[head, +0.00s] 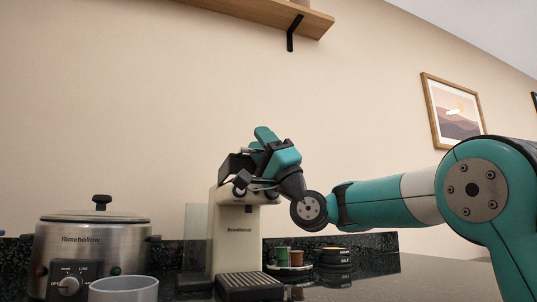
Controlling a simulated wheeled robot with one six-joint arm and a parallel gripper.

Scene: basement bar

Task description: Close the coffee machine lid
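The coffee machine (236,236), cream-coloured with a dark drip tray at its base, stands on the counter at the centre of the head view. My gripper (236,172) is at the top of the machine, with its dark fingers pointing left and down over it. The gripper covers much of the machine's top, so I cannot make out the lid or its angle. I cannot tell whether the gripper touches the machine. The finger opening is too small and overlapped to read.
Small cups (283,257) and stacked dark tins (334,258) stand right of the machine. A wooden shelf (262,12) hangs above. The counter at right is clear.

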